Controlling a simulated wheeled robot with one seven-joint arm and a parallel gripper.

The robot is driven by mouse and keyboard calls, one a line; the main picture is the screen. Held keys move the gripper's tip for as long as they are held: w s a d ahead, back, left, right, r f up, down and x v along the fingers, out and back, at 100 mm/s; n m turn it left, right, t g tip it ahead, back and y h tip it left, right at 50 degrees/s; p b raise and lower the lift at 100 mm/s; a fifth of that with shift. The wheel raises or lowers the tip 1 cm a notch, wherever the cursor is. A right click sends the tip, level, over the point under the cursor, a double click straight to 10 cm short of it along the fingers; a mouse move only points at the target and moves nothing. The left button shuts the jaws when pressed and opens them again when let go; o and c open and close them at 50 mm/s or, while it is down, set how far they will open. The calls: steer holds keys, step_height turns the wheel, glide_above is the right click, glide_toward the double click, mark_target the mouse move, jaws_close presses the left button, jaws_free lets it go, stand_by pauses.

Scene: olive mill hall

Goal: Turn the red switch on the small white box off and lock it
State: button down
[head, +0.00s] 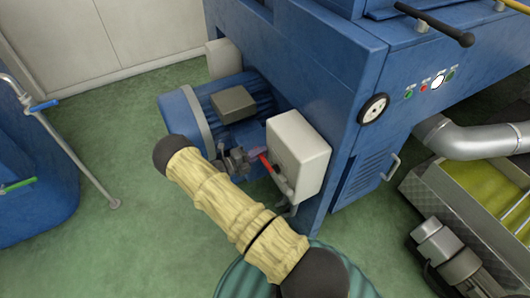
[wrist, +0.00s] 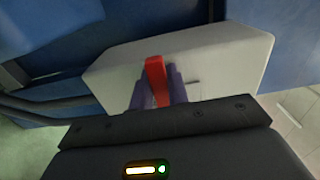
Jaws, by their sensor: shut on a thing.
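The small white box (head: 299,151) is fixed to the side of the blue machine in the head view. Its red switch (head: 266,163) shows as a short red handle on its left side. In the wrist view the white box (wrist: 222,62) fills the middle, and the red switch (wrist: 156,80) stands out from its face. My gripper (wrist: 157,88) has its two purple fingers on either side of the red handle, shut on it. In the head view my gripper (head: 257,158) is at the box, partly hidden by the switch and my arm. No lock can be made out.
A blue motor (head: 238,100) sits just left of the box. A grey pipe (head: 470,137) and a tray of yellow-green matter (head: 490,190) are at the right. Green floor is open at the left.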

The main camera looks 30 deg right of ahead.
steer(key=shift+s+a+f, duration=0.1)
steer(key=shift+a+f, duration=0.05)
steer(key=shift+f, duration=0.05)
steer(key=c, duration=1.4)
jaws_free()
steer(key=shift+o, duration=0.2)
steer(key=shift+r, duration=0.1)
steer(key=a+b, duration=0.1)
steer(key=a, duration=1.6)
steer(key=shift+s+a, duration=0.15)
steer(key=shift+s, duration=0.1)
